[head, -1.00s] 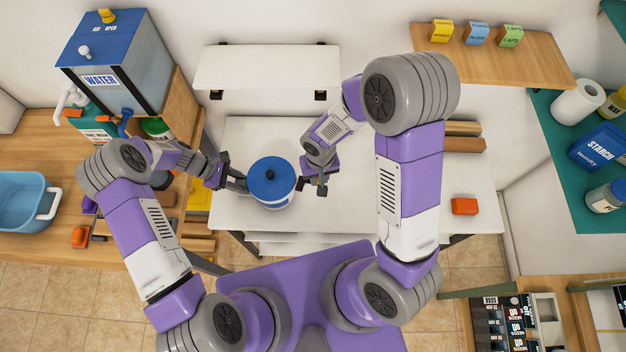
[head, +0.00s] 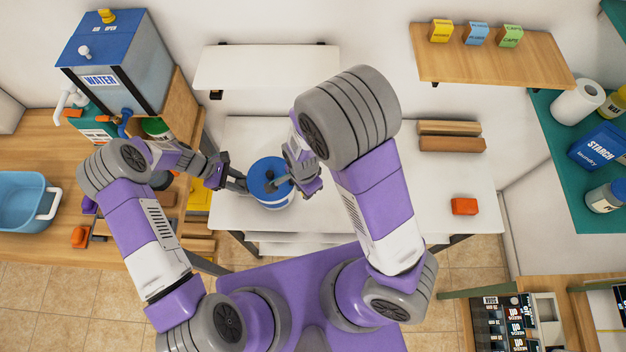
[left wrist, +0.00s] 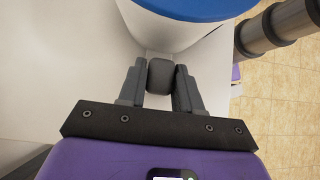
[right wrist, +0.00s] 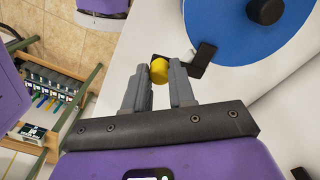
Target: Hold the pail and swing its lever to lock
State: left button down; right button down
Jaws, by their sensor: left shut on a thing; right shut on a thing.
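The white pail (head: 272,203) with a blue lid (head: 262,170) stands on the white table. My left gripper (head: 241,184) is at its left side. In the left wrist view, its fingers are shut on a dark grey grip block (left wrist: 160,75) beside the pail wall (left wrist: 165,30). The lever is hidden in the head view.
An orange block (head: 464,206) and wooden bars (head: 450,143) lie on the table's right (head: 400,210). A water tank (head: 115,65) and blue tub (head: 25,200) stand left. A wall shelf (head: 265,68) hangs behind. The table between pail and orange block is mostly clear.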

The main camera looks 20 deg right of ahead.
jog(key=shift+w+a+m, duration=0.1)
jog(key=shift+a+m, duration=0.4)
jog(key=shift+m, duration=0.4)
jog(key=c, duration=0.9)
grip_release()
jog(key=shift+d, duration=0.1)
jog(key=shift+o, duration=0.2)
notch_tip(320, 180, up, 12)
